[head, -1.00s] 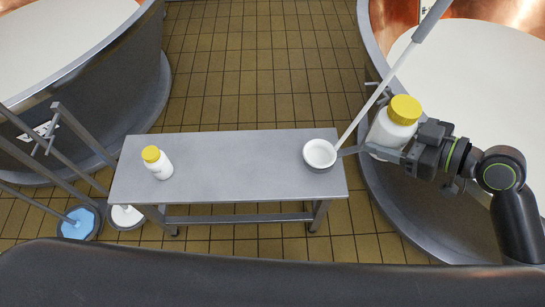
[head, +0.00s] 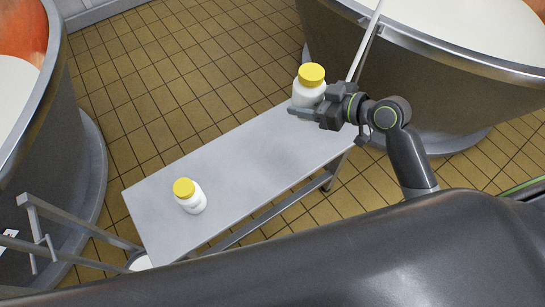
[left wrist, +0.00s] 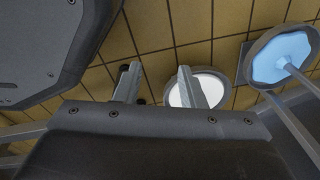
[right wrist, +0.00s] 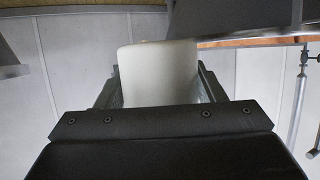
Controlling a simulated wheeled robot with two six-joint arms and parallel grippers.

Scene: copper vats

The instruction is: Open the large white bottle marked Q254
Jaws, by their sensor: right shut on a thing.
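A large white bottle with a yellow cap (head: 312,76) is held upright by my right gripper (head: 306,108) over the far right end of the bench. The cap is on it. In the right wrist view its white body (right wrist: 158,75) sits between the two fingers. A second white bottle with a yellow cap (head: 191,196) stands capped on the left part of the bench and looks smaller. No marking can be read on either bottle. My left gripper (left wrist: 158,86) is open and empty, pointing at the tiled floor; it does not show in the head view.
The grey bench (head: 240,165) is clear between the bottles. A vat of white liquid (head: 470,35) stands beyond its right end, with a pale pole (head: 366,42) against it. Another vat (head: 75,150) stands at left. A blue-filled bucket (left wrist: 280,58) and a white-filled one (left wrist: 208,84) are on the floor.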

